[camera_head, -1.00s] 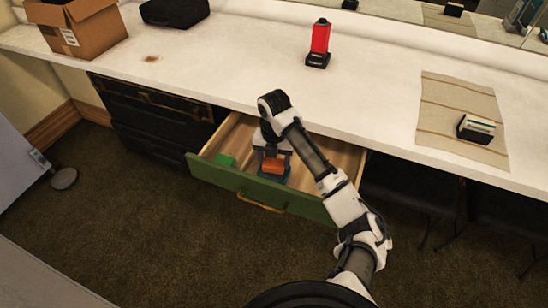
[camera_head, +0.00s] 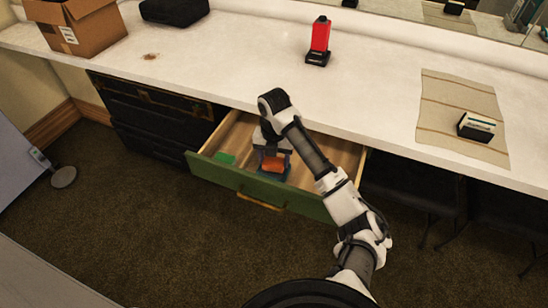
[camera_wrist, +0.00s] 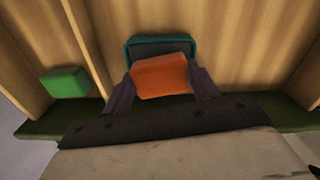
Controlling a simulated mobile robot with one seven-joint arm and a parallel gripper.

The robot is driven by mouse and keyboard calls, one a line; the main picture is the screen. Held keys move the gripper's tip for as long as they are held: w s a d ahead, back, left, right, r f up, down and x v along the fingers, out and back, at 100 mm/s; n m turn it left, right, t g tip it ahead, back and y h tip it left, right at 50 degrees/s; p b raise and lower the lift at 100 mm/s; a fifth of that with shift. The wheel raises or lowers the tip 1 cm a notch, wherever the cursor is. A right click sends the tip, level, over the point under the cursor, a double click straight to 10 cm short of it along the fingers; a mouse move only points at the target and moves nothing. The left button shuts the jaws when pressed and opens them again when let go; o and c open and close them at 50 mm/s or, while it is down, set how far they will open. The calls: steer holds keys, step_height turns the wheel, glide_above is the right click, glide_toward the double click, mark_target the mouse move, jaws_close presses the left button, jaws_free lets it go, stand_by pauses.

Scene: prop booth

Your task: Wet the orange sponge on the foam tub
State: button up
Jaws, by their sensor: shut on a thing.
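The orange sponge (camera_head: 273,163) is between the fingers of my gripper (camera_head: 273,160), inside the open green-fronted drawer (camera_head: 262,189). In the wrist view the sponge (camera_wrist: 161,76) sits between both dark fingertips, and my gripper (camera_wrist: 162,85) is shut on it. The foam tub, a teal-rimmed tray with a dark inside (camera_wrist: 160,47), lies in the drawer just beyond and below the sponge. Its near part is hidden by the sponge. I cannot tell whether the sponge touches the foam.
A green block (camera_head: 225,158) lies in the drawer's left compartment, past a divider (camera_wrist: 86,45). The white counter (camera_head: 230,60) overhangs the drawer's back. On it stand a cardboard box (camera_head: 80,30), a red device (camera_head: 319,42) and a card holder (camera_head: 476,127) on a striped mat (camera_head: 440,105).

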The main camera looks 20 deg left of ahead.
mark_target(274, 160)
steer(key=shift+f, duration=0.45)
stand_by(0.6)
steer(key=shift+r, duration=0.15)
steer(key=shift+r+p, duration=2.4)
steer(key=shift+r, duration=1.05)
steer(key=shift+s+f, duration=0.1)
